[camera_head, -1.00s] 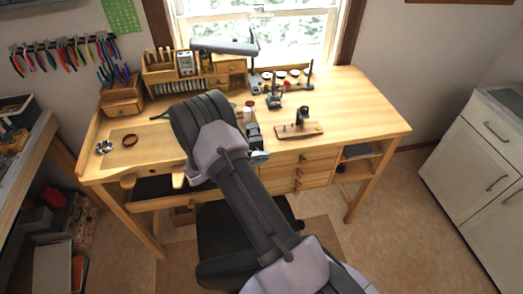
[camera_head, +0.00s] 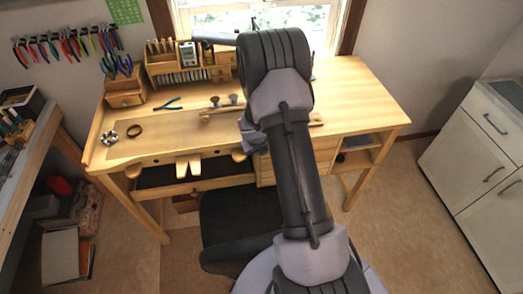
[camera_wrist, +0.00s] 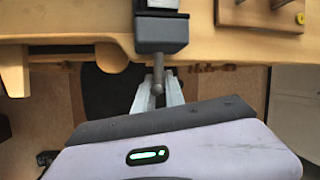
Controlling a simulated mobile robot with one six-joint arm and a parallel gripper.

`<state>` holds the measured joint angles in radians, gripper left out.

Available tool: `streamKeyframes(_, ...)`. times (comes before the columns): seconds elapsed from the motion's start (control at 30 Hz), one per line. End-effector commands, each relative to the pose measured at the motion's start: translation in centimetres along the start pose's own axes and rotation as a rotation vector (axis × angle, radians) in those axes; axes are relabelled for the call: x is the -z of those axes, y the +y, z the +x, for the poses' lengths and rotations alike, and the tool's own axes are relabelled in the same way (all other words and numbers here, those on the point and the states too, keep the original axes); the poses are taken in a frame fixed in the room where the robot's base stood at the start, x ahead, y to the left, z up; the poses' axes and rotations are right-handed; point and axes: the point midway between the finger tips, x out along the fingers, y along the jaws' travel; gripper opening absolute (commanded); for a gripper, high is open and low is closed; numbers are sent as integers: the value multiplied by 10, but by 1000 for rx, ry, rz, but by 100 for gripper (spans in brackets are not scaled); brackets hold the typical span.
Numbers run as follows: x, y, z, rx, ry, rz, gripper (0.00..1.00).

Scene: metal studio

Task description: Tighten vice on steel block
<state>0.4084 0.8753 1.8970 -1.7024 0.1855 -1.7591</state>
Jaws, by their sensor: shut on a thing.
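In the wrist view, the dark grey vice (camera_wrist: 161,34) stands at the workbench's front edge. Its round metal screw handle (camera_wrist: 158,74) points toward me. My gripper (camera_wrist: 157,92) is shut on the end of this handle, with one finger on each side. A paler grey piece (camera_wrist: 162,4) shows behind the dark jaw at the top edge; I cannot tell whether it is the steel block or part of the vice.
The wooden workbench (camera_head: 365,105) has free room at its right. A wooden stand (camera_wrist: 262,12) is right of the vice. A black chair (camera_head: 225,225) stands in front.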

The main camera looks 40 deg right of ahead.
Motion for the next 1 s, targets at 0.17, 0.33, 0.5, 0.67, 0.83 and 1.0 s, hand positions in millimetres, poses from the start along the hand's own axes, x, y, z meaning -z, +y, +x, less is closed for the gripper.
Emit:
streamKeyframes(0.17, 2, 1, 2, -150, -29, 65, 0)
streamKeyframes(0.33, 1, 2, 1, -296, -61, 123, 0)
streamKeyframes(0.5, 0, 4, 0, -442, -92, 184, 0)
streamKeyframes(0.67, 0, 5, 0, -580, -122, 239, 0)
streamKeyframes(0.83, -1, 6, 0, -727, -154, 300, 0)
streamKeyframes(1.0, -1, 7, 1, -872, -186, 360, 0)
